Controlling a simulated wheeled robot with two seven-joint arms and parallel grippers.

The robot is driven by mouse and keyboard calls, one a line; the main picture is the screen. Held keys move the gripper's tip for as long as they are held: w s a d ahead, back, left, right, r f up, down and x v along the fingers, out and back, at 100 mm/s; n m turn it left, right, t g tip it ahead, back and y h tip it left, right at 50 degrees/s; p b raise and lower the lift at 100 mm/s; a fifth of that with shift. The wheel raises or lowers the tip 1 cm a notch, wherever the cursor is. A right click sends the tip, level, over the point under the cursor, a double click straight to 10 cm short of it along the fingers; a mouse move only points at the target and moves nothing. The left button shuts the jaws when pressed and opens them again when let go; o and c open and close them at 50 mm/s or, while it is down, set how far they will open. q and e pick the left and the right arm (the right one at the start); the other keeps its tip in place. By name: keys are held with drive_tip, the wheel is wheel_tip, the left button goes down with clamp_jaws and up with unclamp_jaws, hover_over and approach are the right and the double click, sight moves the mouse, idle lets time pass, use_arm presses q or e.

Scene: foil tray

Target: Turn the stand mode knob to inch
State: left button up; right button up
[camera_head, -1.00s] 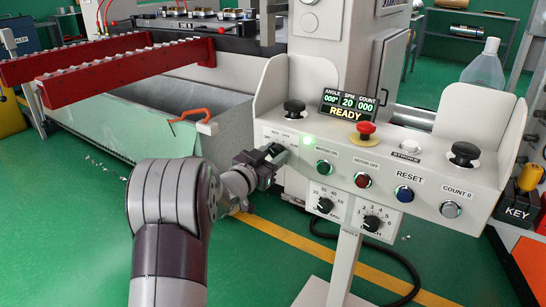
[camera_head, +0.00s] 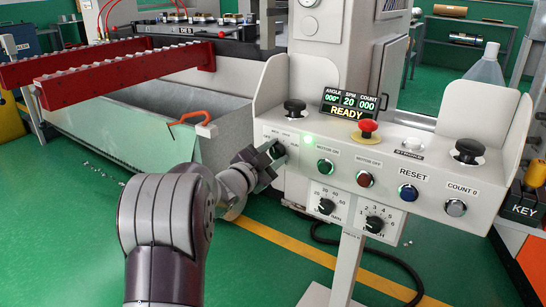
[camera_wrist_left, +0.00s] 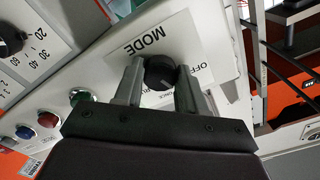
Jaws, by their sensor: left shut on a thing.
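The stand mode knob (camera_wrist_left: 160,73) is a round black knob on a white label plate, marked MODE and OFF in the left wrist view. The rest of the label, including any inch mark, is partly hidden by my fingers or too small to read. My left gripper (camera_wrist_left: 158,82) is shut on the knob, one finger on each side. In the head view my left gripper (camera_head: 262,160) reaches the left end of the control stand (camera_head: 400,160) and covers most of the knob. My right gripper does not show.
Right of the mode knob are the green motor-on button (camera_head: 325,167), red motor-off button (camera_head: 364,179) and blue reset button (camera_head: 407,193). Two dials sit below. A red-topped stop button (camera_head: 368,127) and black palm buttons stand on top. The display (camera_head: 352,105) reads READY.

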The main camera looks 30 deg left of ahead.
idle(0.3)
use_arm(q)
drive_tip(key=o, duration=1.1)
drive_tip(key=shift+c, duration=0.2)
drive_tip(key=shift+s, duration=0.25)
drive_tip(key=s+a+p, duration=0.1)
drive_tip(key=s+p, duration=0.2)
drive_tip(key=s, duration=0.9)
drive_tip(key=shift+p, duration=0.4)
